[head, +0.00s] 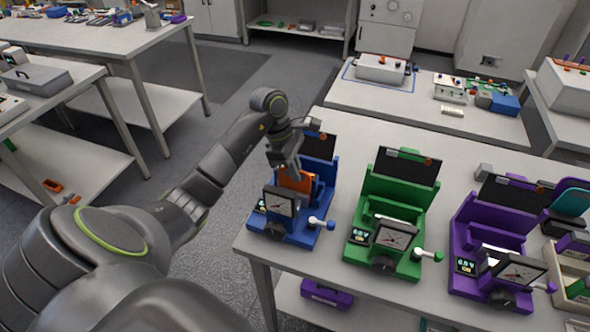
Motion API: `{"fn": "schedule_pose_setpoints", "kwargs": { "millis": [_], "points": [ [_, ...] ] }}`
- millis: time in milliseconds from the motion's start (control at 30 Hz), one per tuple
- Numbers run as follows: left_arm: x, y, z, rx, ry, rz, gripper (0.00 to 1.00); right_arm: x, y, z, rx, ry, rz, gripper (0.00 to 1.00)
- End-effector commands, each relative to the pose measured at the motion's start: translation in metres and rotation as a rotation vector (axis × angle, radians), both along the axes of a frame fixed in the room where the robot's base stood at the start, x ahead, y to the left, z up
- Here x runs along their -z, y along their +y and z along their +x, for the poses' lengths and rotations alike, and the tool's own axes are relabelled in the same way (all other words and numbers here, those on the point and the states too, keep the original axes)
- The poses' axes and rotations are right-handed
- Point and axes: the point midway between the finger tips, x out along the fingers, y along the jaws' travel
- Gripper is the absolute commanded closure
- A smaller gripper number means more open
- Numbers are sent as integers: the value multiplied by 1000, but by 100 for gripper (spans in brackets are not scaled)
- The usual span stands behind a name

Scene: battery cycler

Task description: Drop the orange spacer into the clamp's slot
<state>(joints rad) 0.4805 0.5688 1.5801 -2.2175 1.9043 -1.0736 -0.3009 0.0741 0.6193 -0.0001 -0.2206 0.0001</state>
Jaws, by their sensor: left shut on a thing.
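The orange spacer (296,181) is upright at the blue clamp (291,237), behind its dial gauge and in front of its black back panel. My left gripper (287,168) is shut on the spacer's upper part from above. The spacer's lower edge is hidden behind the gauge, so I cannot tell how deep it sits in the slot. A green clamp (382,258) and a purple clamp (475,240) of the same build stand to the right. My right gripper is not in view.
The white table (343,187) has its left edge close beside the blue clamp. A grey and teal device (570,203) and a beige tray (549,262) stand at the far right. A purple case (326,294) is on the lower shelf.

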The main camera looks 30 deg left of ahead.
Motion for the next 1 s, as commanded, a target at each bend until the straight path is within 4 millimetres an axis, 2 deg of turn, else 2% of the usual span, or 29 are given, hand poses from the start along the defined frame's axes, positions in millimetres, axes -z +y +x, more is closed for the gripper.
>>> {"fn": "schedule_pose_setpoints", "kwargs": {
  "millis": [33,67,200,667,767,867,1000],
  "points": [
    [2,0,0,0,-1,0,100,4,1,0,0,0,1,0],
    [1,0,0,0,-1,0,91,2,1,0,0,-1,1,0],
    [1,0,0,0,0,0,72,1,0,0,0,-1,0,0],
    [-6,1,0,0,-1,1,72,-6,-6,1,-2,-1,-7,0],
    [-20,9,-1,0,-6,6,72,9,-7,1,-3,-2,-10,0],
    [-42,16,-2,-1,-8,7,72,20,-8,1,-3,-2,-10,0],
    [-82,26,-6,-1,-3,4,72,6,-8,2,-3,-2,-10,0]
  ]
}}
